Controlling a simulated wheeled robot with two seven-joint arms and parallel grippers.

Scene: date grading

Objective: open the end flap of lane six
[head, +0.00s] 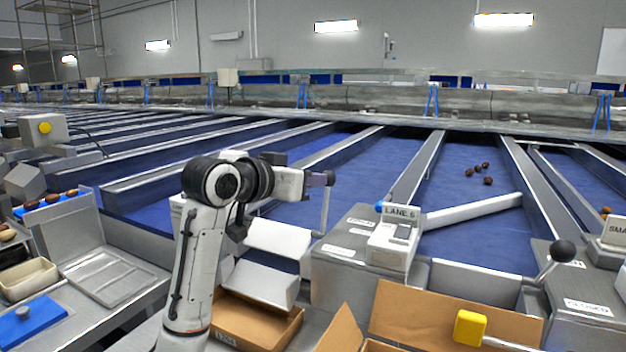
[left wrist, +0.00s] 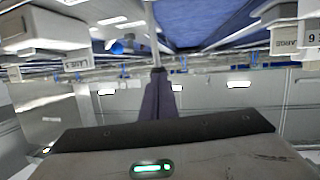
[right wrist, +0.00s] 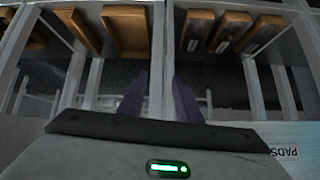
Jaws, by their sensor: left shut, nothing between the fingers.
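The lane six sign (head: 401,213) stands on a grey housing (head: 345,250) between two blue lanes. Left of the housing a thin lever rod (head: 324,212) stands nearly upright; its top is hidden at my left gripper (head: 322,178). The left gripper is shut and empty, its fingertips at the rod's top; I cannot tell if they touch. In the left wrist view the rod (left wrist: 150,25) runs up from the shut fingers (left wrist: 160,95). White panels, apparently the end flap (head: 262,283), slope down over a carton (head: 262,325). My right gripper (right wrist: 161,97) is open and empty in its wrist view.
To the right, a black-knobbed lever (head: 563,251) leans beside another upright end flap (head: 478,280). A blue knob (head: 381,207) is by the sign. Trays (head: 112,275) stand at left.

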